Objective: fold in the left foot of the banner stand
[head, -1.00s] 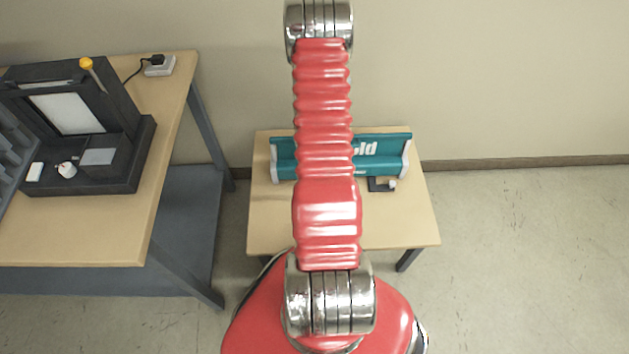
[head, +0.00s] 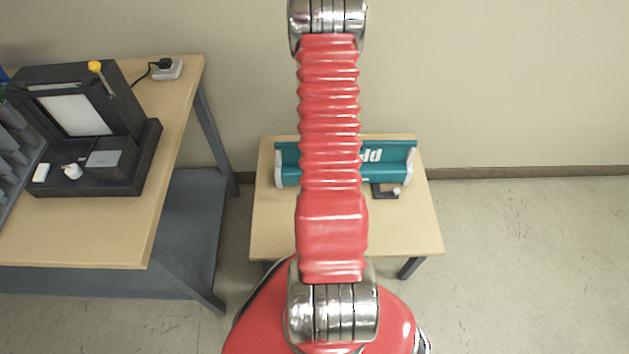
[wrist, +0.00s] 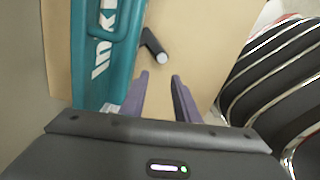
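The teal banner stand (head: 400,158) lies on the small wooden table with pale end caps; my arm covers its left-middle part in the head view. Its dark right foot (head: 381,191) with a white tip juts out at the front. The wrist view shows the stand (wrist: 118,60) along the left, white lettering running upward. A dark foot with a pale round tip (wrist: 151,42), apparently the left one, sticks out from it over the tabletop. My gripper (wrist: 160,80) is open, its two purple-grey fingers apart and empty, just below that foot's tip. The head view hides the gripper.
The small table (head: 415,235) is bare in front of the stand. A larger bench (head: 110,235) at left carries a black machine (head: 140,165) with a yellow-knobbed lever and a socket block (head: 168,69). A wall stands behind. Floor at right is clear.

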